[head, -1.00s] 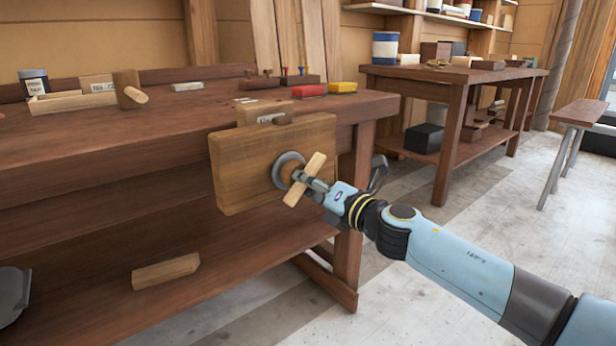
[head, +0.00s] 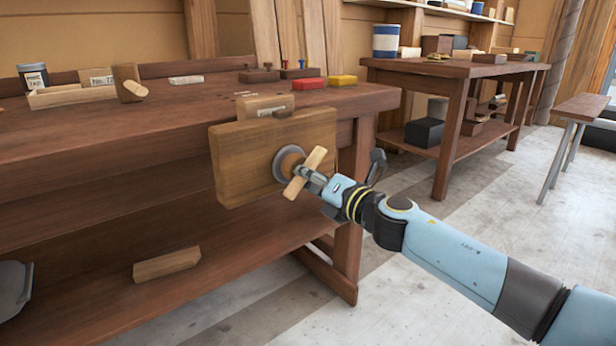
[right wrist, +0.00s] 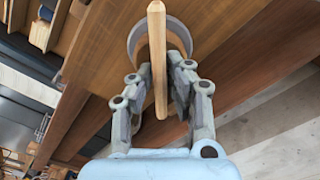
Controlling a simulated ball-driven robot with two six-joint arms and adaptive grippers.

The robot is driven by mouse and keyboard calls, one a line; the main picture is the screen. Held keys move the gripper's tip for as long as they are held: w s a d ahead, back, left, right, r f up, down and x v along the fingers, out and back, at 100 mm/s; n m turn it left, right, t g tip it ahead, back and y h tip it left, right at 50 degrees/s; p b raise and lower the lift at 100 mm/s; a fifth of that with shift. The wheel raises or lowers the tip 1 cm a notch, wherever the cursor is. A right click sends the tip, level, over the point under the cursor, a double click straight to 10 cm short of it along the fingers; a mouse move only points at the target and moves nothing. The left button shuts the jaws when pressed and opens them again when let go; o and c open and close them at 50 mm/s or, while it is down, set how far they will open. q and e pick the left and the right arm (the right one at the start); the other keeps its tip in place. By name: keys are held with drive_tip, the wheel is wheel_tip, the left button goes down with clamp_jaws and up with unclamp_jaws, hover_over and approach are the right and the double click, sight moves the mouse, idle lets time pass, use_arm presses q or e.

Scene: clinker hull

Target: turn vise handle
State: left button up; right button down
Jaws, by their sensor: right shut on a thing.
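The vise is on the front of the near workbench (head: 150,140). It has a square wooden jaw (head: 240,165), a round grey metal collar (head: 289,160) and a pale wooden bar handle (head: 316,156). The handle leans, upper end to the right. My right gripper (head: 312,180) is shut on the handle from the front right. In the right wrist view the handle (right wrist: 158,55) stands upright between the two fingers of my right gripper (right wrist: 158,100), with the grey collar (right wrist: 180,38) behind it. My left gripper is not in view.
On the benchtop are a tin (head: 34,77), a mallet-like wooden piece (head: 130,84), a red block (head: 309,84) and a yellow block (head: 343,80). A wood offcut (head: 167,263) lies on the lower shelf. A second bench (head: 450,70) stands behind right. The floor (head: 420,300) there is clear.

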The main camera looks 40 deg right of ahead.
drive_tip(key=m, duration=0.3)
drive_tip(key=shift+r+m+p, duration=0.1)
drive_tip(key=shift+m+p, duration=0.3)
drive_tip(key=shift+a+m+p, duration=0.1)
drive_tip(key=shift+m+p, duration=0.45)
drive_tip(key=shift+m, duration=1.65)
drive_tip(key=c, duration=1.3)
unclamp_jaws()
drive_tip(key=shift+c, duration=0.2)
drive_tip(key=shift+s, duration=0.1)
drive_tip(key=s+d, duration=0.1)
drive_tip(key=s, duration=1.1)
